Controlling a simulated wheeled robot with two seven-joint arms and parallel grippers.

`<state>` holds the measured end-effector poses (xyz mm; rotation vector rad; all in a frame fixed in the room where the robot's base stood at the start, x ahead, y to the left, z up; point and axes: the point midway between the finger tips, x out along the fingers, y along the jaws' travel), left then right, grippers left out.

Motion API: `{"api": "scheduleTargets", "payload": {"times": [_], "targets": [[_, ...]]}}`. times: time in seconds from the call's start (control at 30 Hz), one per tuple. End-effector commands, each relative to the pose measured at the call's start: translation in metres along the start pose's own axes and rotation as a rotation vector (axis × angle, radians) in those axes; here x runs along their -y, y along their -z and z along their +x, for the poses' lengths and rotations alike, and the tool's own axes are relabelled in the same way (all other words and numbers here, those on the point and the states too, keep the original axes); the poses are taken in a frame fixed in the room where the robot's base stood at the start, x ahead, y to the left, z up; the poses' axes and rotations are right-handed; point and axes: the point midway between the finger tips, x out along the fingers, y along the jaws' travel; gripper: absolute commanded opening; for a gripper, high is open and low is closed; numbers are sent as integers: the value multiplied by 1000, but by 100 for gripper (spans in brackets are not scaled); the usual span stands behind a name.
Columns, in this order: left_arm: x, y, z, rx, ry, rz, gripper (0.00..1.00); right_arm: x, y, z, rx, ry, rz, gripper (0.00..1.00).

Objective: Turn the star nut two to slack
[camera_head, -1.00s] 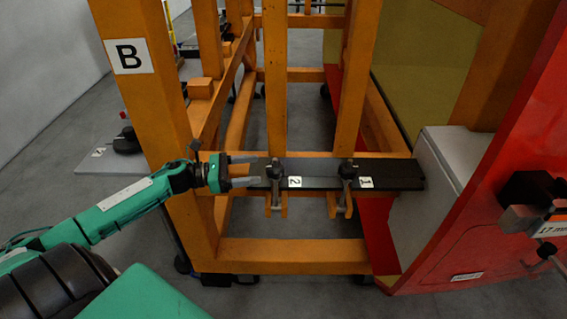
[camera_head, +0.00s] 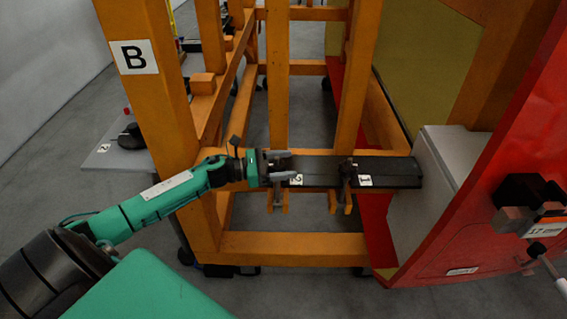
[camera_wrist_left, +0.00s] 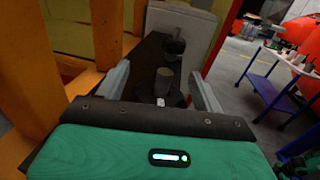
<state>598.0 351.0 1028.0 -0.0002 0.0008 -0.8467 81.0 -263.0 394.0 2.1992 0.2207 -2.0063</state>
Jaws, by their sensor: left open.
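Star nut two is the dark knob (camera_wrist_left: 165,82) in the left wrist view. It stands on a black bar (camera_head: 395,172) beside the label 2 (camera_head: 296,180). My left gripper (camera_head: 281,165) reaches in from the left, its fingers at the nut. In the left wrist view the open fingers (camera_wrist_left: 160,86) lie apart on either side of the nut, with visible gaps. In the head view the gripper mostly hides the nut.
A second dark knob (camera_head: 348,169) stands farther along the bar by label 1 (camera_head: 365,180). Orange frame posts (camera_head: 278,80) rise behind the bar. A grey box (camera_head: 450,170) and red panel (camera_head: 460,245) close off the right. A post marked B (camera_head: 136,57) stands left.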

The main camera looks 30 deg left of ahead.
Motion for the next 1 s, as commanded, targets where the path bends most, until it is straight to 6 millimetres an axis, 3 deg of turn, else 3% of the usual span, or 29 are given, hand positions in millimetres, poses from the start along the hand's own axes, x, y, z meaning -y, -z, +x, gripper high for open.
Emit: {"api": "scheduleTargets", "payload": {"times": [0.13,0.33,0.37,0.67,1.0], "targets": [[0,0,0,0,0,0,64,2,1,0,-1,3,1,36],[0,0,0,0,0,0,25,3,1,0,-1,3,2,36],[0,0,0,0,0,0,23,3,1,0,-1,3,2,36],[0,1,0,0,-36,0,23,2,1,0,-1,2,1,36],[-3,-1,-1,2,-253,-1,23,-2,0,-3,0,-2,0,36]]}}
